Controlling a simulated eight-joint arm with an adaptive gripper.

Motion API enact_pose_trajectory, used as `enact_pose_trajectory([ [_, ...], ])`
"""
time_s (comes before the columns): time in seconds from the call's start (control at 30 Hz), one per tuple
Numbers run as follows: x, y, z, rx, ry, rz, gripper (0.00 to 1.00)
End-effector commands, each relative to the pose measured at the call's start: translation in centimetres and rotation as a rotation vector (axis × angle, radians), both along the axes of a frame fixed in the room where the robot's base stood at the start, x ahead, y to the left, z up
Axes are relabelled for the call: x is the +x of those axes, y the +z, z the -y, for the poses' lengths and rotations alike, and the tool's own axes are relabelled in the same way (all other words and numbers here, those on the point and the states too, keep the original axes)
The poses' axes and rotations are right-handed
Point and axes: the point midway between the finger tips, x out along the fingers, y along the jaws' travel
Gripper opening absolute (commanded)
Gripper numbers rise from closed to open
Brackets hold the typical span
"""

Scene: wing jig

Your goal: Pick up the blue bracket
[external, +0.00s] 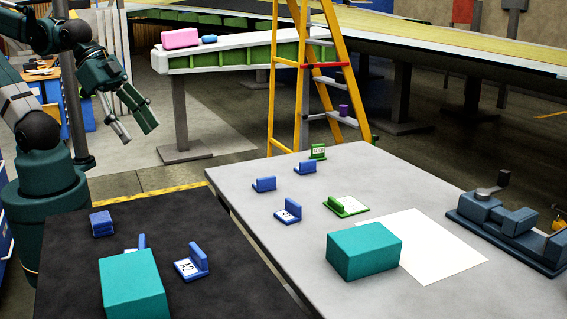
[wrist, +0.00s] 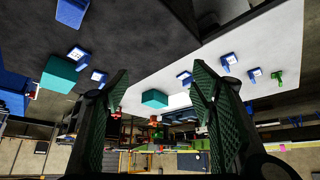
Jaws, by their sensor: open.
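Several blue brackets are in view, and I cannot tell which one the task means. On the dark table are a labelled blue bracket (external: 192,264), a blue block-like piece (external: 102,224), and a blue bracket (external: 141,242) partly hidden behind a teal box. On the grey table are three blue brackets: the back one (external: 305,168), the left one (external: 264,184) and the front one (external: 288,212). My gripper (external: 138,128) is open and empty, high beyond the dark table and apart from every bracket. In the wrist view, its fingers (wrist: 160,80) are spread wide.
Teal boxes stand on the dark table (external: 133,287) and grey table (external: 364,250). Green brackets (external: 347,206) (external: 318,153), a white sheet (external: 442,246) and a dark vise (external: 510,222) share the grey table. A yellow ladder (external: 345,70) stands behind it.

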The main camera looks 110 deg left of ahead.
Motion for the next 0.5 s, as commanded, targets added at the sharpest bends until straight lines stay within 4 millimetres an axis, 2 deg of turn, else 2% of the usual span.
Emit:
enact_pose_trajectory([
  [0.27, 1.7, 0.6, -0.9, 0.021, -0.029, -0.029, 0.56],
  [0.5, 4.2, 1.0, -2.4, 0.049, -0.080, -0.073, 0.56],
])
